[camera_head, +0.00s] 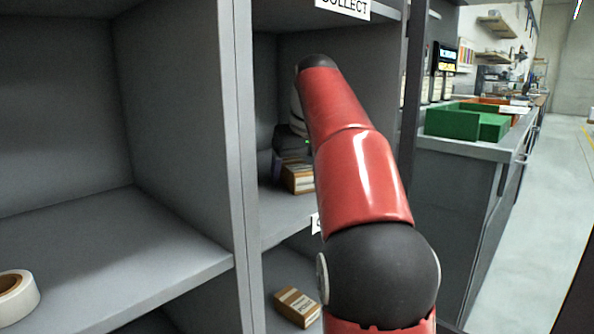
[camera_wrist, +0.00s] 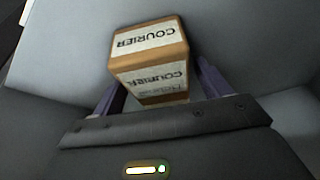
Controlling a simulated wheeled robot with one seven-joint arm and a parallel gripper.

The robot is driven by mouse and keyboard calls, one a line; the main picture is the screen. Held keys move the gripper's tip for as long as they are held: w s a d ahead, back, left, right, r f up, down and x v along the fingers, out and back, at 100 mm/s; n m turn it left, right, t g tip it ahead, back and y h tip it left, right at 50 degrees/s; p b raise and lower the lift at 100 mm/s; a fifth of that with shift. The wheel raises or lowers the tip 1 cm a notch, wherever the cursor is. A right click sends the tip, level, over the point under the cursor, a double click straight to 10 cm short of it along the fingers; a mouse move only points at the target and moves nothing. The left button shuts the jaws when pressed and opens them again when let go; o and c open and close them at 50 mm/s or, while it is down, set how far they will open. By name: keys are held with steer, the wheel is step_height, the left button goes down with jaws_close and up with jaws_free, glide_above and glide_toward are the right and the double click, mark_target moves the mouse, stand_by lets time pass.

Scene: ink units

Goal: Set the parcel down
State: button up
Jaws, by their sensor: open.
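The parcel (camera_wrist: 148,72), a brown box with white COURIER labels, lies between the two purple fingers of my gripper (camera_wrist: 158,78) in the wrist view. The fingers are open, one on each side of it; whether either touches it is hard to tell. In the head view the parcel (camera_head: 298,178) appears to rest on the shelf board (camera_head: 285,215) of the middle compartment, under the COLLECT sign (camera_head: 344,7). My gripper (camera_head: 287,160) is inside that compartment, partly hidden by my red arm.
A similar box (camera_head: 297,306) lies in the compartment below. A tape roll (camera_head: 16,297) sits on the left shelf, beyond an upright divider (camera_head: 236,150). Green bins (camera_head: 465,122) stand on a counter at right. Compartment walls are close around my arm.

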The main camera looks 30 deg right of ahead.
mark_target(297, 165)
steer(key=p+v, duration=0.2)
steer(key=v, duration=0.4)
steer(key=shift+r+p, duration=0.3)
steer(key=shift+p, duration=0.05)
steer(key=shift+s+r, duration=0.35)
steer(key=shift+r, duration=0.15)
